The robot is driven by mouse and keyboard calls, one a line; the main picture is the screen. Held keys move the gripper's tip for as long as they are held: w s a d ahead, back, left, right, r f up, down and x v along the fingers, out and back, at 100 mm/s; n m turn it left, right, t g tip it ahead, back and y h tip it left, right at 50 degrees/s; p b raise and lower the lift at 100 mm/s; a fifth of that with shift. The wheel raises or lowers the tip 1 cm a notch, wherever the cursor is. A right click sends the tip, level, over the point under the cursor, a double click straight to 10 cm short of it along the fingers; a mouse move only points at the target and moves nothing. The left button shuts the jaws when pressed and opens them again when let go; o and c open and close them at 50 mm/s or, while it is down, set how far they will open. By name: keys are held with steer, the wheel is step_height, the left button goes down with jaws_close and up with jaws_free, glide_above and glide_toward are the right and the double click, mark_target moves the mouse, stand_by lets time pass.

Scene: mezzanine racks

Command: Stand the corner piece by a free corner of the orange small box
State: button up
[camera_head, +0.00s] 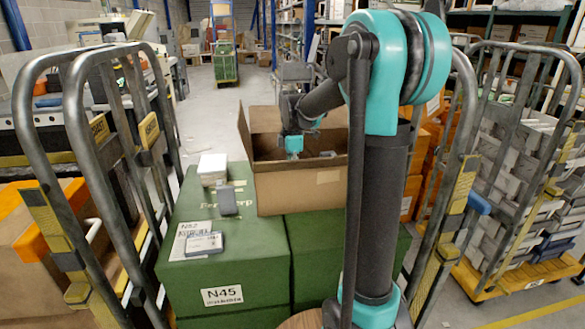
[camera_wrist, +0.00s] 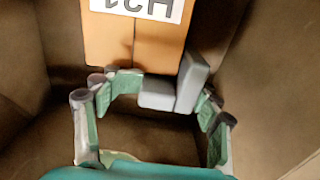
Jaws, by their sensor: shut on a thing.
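My gripper (camera_wrist: 168,93) is shut on the grey corner piece (camera_wrist: 188,84), an angled block with one flat arm and one raised arm. It is held against or very near the lower right corner of the orange small box (camera_wrist: 112,40) in the wrist view; whether they touch I cannot tell. The orange box has a dark seam and a white label that reads upside down. In the head view my gripper (camera_head: 294,148) reaches down into the open cardboard carton (camera_head: 300,192). The carton's front wall hides the orange box there.
The carton stands on green boxes (camera_head: 240,262). A white box (camera_head: 212,168), a small grey item (camera_head: 227,201) and a flat pale item (camera_head: 203,243) lie left of it. Metal cage rails (camera_head: 75,110) flank both sides. Brown carton walls (camera_wrist: 265,75) enclose my gripper closely.

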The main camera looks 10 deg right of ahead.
steer(key=shift+o, duration=0.5)
step_height(320, 180, down, 2)
steer(key=shift+f, duration=0.85)
steer(key=c, duration=0.3)
steer(key=o, duration=1.4)
steer(key=shift+c, duration=0.2)
